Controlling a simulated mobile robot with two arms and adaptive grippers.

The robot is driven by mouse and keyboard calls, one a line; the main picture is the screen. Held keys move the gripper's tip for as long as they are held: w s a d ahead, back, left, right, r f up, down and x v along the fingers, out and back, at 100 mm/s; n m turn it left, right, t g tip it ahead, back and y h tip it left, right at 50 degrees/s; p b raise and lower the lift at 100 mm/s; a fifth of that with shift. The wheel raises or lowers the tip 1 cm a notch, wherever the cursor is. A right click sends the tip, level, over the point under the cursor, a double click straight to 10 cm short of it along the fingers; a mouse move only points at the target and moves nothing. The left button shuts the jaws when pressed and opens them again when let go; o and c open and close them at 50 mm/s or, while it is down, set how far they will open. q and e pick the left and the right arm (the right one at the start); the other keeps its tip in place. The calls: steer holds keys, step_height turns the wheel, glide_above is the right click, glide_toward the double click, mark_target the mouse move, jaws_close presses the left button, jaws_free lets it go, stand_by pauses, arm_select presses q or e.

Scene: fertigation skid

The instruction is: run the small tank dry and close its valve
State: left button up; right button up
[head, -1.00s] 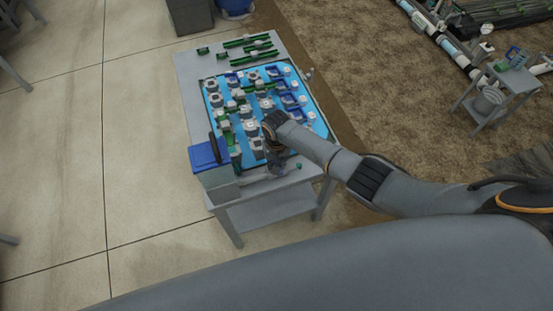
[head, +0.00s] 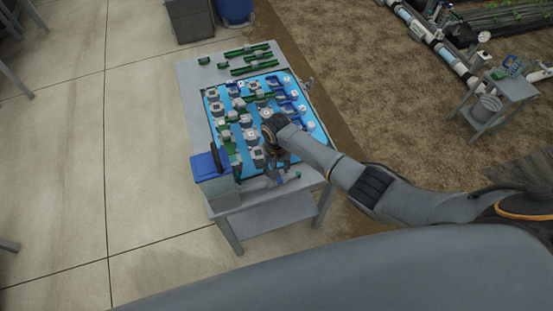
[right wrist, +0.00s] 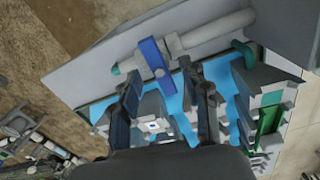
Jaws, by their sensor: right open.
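The small tank (head: 214,188) is a grey box with a blue lid at the table's near left corner. Its grey wall shows at the upper right of the right wrist view (right wrist: 285,28). A pale outlet pipe (right wrist: 215,33) runs from it to a teal end. The valve's blue handle (right wrist: 154,60) lies across this pipe. My right gripper (right wrist: 163,82) is open, its two fingers pointing toward the handle, with nothing between them. In the head view the right gripper (head: 278,170) is over the table's near edge. The water level is hidden. My left gripper is not in view.
The grey table (head: 192,80) holds a blue panel (head: 314,130) crowded with grey and green fittings close to the gripper. Green strips (head: 247,50) lie at its far end. A blue barrel (head: 234,8) and a small side table (head: 515,86) stand farther off.

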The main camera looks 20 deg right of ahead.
step_height(320, 180, up, 7)
steer(key=shift+f, duration=0.2)
